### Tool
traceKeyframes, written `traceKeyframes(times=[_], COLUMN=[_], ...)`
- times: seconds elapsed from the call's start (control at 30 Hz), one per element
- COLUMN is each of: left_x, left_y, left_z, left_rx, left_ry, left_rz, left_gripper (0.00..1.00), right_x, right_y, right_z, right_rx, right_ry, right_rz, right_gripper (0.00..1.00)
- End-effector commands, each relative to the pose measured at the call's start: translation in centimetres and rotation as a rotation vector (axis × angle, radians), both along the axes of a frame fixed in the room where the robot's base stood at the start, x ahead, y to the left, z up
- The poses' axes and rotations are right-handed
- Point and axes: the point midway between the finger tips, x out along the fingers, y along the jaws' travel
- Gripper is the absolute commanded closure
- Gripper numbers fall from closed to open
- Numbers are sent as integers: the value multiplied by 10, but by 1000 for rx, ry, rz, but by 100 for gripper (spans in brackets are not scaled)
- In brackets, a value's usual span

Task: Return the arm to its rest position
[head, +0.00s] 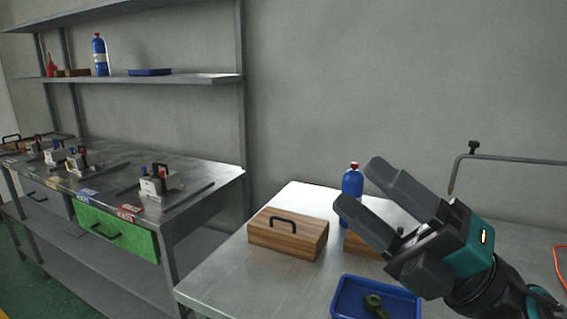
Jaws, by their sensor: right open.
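My right gripper (350,189) is raised over the right-hand table, in front of the blue bottle from this viewpoint. Its two dark grey fingers point up and to the left and stand apart with nothing between them. The teal wrist and dark arm come in from the lower right corner. My left gripper does not show.
The metal table (222,274) bears a wooden box (288,238) with a black handle, a blue tray (345,300) with a dark green part, and a blue bottle (352,184). A bent metal rod (510,158) stands behind. A workbench (205,180) with clamps stands left.

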Motion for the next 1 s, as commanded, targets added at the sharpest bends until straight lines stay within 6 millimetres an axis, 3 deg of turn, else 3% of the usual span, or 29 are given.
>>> traceKeyframes(times=[0.17,0.27,0.4,0.47,0.5,0.6,0.7,0.8,1.0], left_x=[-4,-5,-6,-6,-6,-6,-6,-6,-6], left_y=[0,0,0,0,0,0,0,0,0], left_z=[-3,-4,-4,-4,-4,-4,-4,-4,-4], left_rx=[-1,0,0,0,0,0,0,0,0], left_ry=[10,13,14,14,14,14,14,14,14], left_rz=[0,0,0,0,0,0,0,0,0], left_gripper=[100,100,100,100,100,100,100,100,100], right_x=[41,57,59,50,40,11,-20,-50,-107], right_y=[-54,-85,-120,-131,-135,-140,-139,-135,-124], right_z=[-28,-68,-148,-187,-213,-267,-306,-334,-369], right_rx=[380,553,748,812,846,903,927,933,915], right_ry=[365,595,952,1112,1221,1464,1659,1819,2089], right_rz=[-220,-359,-563,-654,-714,-841,-937,-1011,-1127], right_gripper=[42,42,42,42,42,42,42,42,42])
